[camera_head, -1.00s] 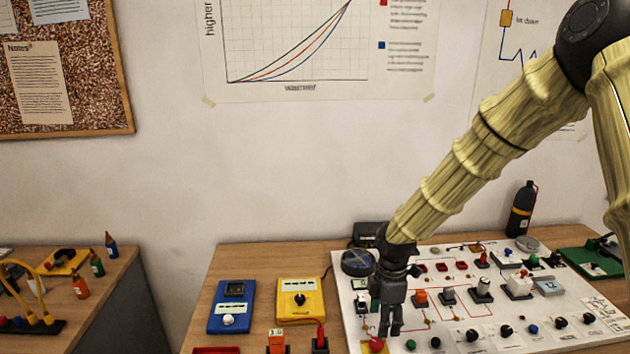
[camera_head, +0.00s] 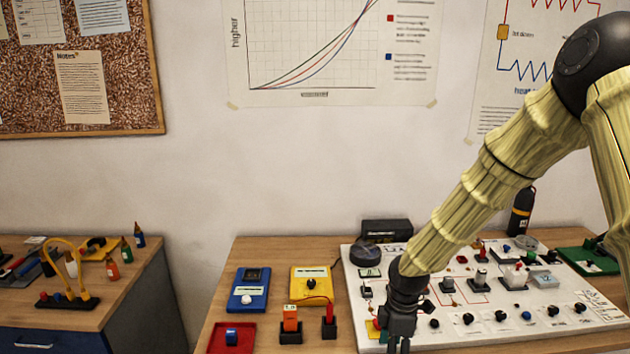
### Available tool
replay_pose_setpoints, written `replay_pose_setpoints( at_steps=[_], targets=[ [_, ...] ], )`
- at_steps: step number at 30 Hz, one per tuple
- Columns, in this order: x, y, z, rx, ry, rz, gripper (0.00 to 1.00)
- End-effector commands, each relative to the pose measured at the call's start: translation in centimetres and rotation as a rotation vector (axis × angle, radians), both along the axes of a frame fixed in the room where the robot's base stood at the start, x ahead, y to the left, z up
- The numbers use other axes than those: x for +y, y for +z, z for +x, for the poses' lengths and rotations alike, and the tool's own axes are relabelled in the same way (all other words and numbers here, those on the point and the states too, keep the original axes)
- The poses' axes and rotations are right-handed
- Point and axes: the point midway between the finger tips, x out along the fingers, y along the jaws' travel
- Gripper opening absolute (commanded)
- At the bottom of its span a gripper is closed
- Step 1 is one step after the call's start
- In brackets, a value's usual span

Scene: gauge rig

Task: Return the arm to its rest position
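My arm (camera_head: 482,190) reaches in from the upper right and slopes down to the left, in a pale wood-like yellow cover with black joints. My gripper (camera_head: 398,346) points down over the front left part of the white rig board (camera_head: 470,341). Its fingers run off the bottom edge of the picture, so their opening and anything between them are hidden. A small part of a red and yellow piece (camera_head: 372,328) shows just left of the gripper.
On the table left of the board are a blue meter (camera_head: 249,290), a yellow meter (camera_head: 311,285), a red tray (camera_head: 216,341) and an orange block (camera_head: 290,318). A black bottle (camera_head: 521,212) stands behind the board. A second table (camera_head: 110,290) is at left, with a gap between.

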Motion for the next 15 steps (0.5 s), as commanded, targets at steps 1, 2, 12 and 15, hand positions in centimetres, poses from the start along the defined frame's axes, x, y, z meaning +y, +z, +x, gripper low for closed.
replay_pose_setpoints(
  at_steps=[1, 2, 12, 15],
  targets=[
    [0.2, -1.2, -0.7, 0.009, -0.025, 0.008, 0.58],
    [0.3, -1.8, -1.0, 0.011, -0.041, 0.013, 0.58],
    [1.7, -11.5, -7.1, 0.067, -0.327, 0.077, 0.58],
    [2.0, -15.7, -10.4, 0.091, -0.479, 0.094, 0.58]
  ],
)
